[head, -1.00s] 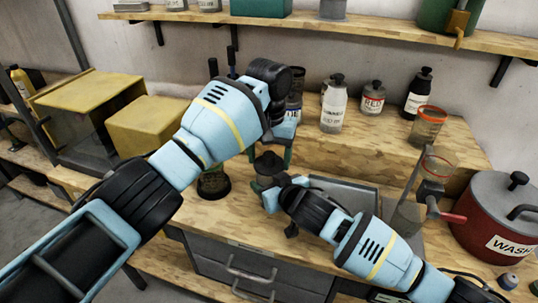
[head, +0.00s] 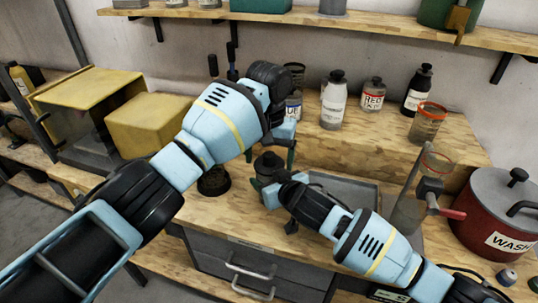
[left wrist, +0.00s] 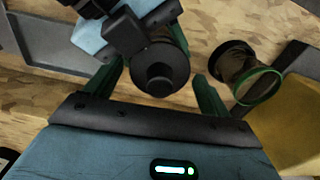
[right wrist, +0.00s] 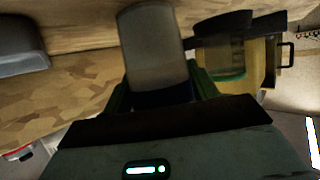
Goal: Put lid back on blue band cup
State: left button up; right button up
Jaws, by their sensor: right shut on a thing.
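My right gripper (head: 268,190) is shut on a grey, see-through cup (right wrist: 152,45) with a dark blue band (right wrist: 163,95). A dark round lid with a knob (left wrist: 160,72) shows at the cup's top in the left wrist view, and also in the head view (head: 268,163). The lid looks seated, but I cannot tell how closely. My left gripper (left wrist: 157,80) is open, with its green fingers apart on either side of the lid and visible gaps to it. In the head view the left gripper (head: 286,145) is just above and right of the lid.
An open green-rimmed cup (left wrist: 262,86) stands on the bench nearby. Orange-rimmed cups (head: 430,118), bottles (head: 333,105) and a red wash pot (head: 490,215) stand to the right. A grey tray (head: 355,190) lies behind my right arm. Yellow boxes (head: 145,125) stand left.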

pick_arm(q)
jog(key=shift+o, duration=0.8)
notch_tip(320, 180, up, 12)
pick_arm(e)
jog(key=o, duration=1.5)
jog(key=shift+c, duration=0.2)
pick_arm(q)
jog(key=shift+r, duration=0.1)
pick_arm(e)
jog(key=shift+s, duration=0.1)
